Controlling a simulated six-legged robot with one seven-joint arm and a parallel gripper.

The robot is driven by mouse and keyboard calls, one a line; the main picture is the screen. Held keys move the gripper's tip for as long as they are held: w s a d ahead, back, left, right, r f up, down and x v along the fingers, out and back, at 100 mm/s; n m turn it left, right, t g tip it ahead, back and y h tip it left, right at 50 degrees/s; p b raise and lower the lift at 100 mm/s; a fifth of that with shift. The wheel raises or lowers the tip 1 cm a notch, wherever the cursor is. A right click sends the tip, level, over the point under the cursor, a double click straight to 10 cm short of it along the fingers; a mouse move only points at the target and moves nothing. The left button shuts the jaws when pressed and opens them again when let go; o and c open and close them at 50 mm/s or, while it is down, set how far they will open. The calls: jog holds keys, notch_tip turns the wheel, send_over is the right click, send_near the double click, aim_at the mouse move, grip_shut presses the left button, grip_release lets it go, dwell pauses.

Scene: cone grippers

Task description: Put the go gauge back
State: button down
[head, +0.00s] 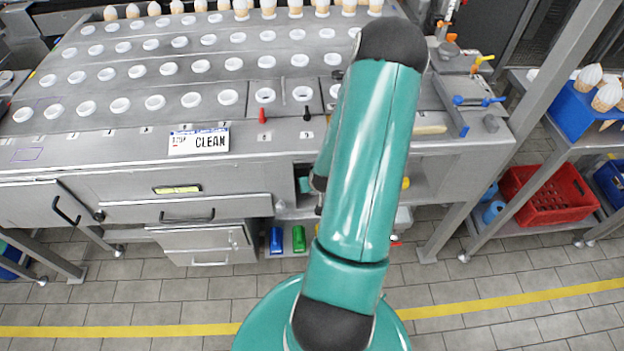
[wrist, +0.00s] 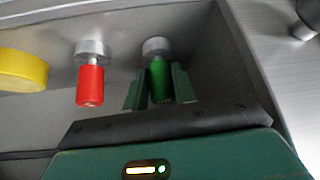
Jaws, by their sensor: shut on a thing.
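The green-handled gauge (wrist: 159,84), with a metal end (wrist: 155,46), is between the two fingers of my gripper (wrist: 160,86) in the wrist view. My gripper is shut on its green handle. A similar red-handled gauge (wrist: 90,86), also with a metal end, is beside it to the left, apart from my fingers. I take the green one to be the go gauge; no label is readable. I cannot tell whether its metal end touches the grey surface behind it. In the head view my arm hides the gripper and the gauge.
A yellow round thing (wrist: 22,70) is at the left of the wrist view, and a grey wall (wrist: 238,75) is close to the right. In the head view, the metal machine (head: 120,130) with rows of holes carries a CLEAN sign (head: 199,141). A red crate (head: 548,196) is at right.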

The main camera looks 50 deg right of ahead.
jog(key=shift+s+f, duration=0.1)
jog(key=shift+f, duration=0.05)
jog(key=shift+w, duration=0.2)
jog(key=shift+s, duration=0.2)
jog(key=c, duration=1.6)
grip_release()
jog(key=shift+w+f, duration=0.1)
jog(key=shift+f, duration=0.1)
jog(key=o, duration=0.5)
jog(key=shift+c, duration=0.2)
jog(key=shift+r, duration=0.1)
jog(key=shift+s+a+r, duration=0.15)
jog(key=shift+s+r, duration=0.1)
jog(key=shift+r, duration=0.3)
jog(key=v, duration=0.6)
jog(key=shift+r, duration=0.2)
